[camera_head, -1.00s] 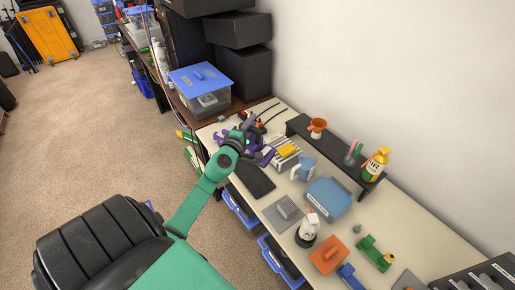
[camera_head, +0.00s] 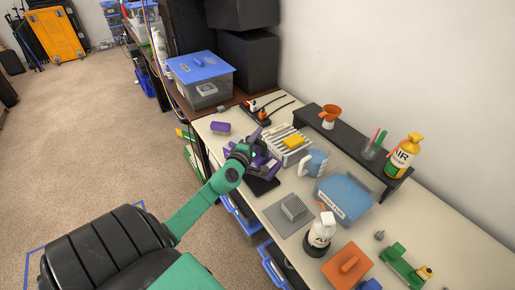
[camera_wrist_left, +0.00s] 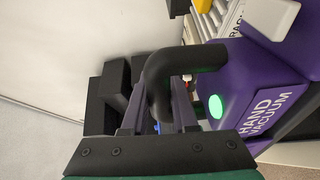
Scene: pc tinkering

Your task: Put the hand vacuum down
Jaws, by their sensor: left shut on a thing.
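The hand vacuum (camera_wrist_left: 262,88) is purple, with a white label and a curved black handle. In the left wrist view its body fills the right side, and the handle runs between my fingers. My left gripper (camera_wrist_left: 158,115) is shut on that handle. My arm hides part of the vacuum. I cannot tell whether it touches the mat. My right gripper is not in view.
A small purple block (camera_head: 220,128) lies on the bench (camera_head: 205,140) to the left. A slatted rack (camera_head: 285,150) with a yellow item stands behind the vacuum. A blue mug (camera_head: 314,162), a blue case (camera_head: 344,199) and a grey heatsink (camera_head: 293,208) are to the right.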

